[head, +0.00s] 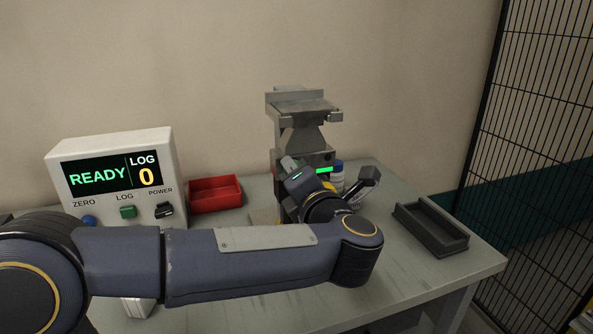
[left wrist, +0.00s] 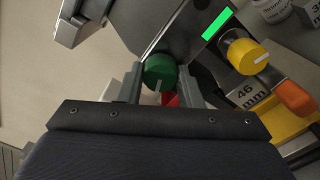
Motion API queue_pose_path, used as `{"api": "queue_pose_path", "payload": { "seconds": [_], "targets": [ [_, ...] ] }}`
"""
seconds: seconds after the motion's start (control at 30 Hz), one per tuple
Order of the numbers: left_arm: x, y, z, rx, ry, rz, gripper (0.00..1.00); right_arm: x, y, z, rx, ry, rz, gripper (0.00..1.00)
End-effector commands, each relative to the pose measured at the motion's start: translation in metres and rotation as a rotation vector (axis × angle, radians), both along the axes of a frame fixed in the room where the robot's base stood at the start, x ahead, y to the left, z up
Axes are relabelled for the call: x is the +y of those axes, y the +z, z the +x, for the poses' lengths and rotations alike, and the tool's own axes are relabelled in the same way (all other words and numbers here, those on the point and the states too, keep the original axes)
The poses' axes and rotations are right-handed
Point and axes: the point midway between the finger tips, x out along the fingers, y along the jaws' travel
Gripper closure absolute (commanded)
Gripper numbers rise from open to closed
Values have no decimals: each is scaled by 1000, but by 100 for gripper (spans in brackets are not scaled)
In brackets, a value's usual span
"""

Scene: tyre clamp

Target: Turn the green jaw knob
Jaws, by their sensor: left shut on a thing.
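The green jaw knob (left wrist: 160,70) sits on the front of the grey metal clamp (head: 303,122), with a white mark on its face. My left gripper (left wrist: 162,88) has one finger on each side of the knob and is shut on it. In the head view my left arm reaches across the table to the clamp, and my wrist hides the knob and most of the clamp's lower front. My right gripper is in neither view.
A yellow knob (left wrist: 248,57), a green-lit strip (left wrist: 216,25), a "46 mm" label (left wrist: 247,95) and an orange grip (left wrist: 295,98) are close by. A red bin (head: 215,194), a dark tray (head: 431,228) and a READY/LOG 0 display box (head: 117,170) stand around.

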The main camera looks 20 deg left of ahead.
Motion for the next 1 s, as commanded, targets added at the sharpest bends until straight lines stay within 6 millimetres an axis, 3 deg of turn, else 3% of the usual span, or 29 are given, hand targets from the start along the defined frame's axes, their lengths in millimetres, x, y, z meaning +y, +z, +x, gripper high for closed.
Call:
{"api": "queue_pose_path", "payload": {
  "seconds": [0.5, 1.0],
  "targets": [
    [-1, 2, 0, 224, -2, 332, 91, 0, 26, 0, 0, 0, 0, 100],
    [0, 0, 0, 289, -1, 427, 91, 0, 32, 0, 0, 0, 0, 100]
  ]
}}
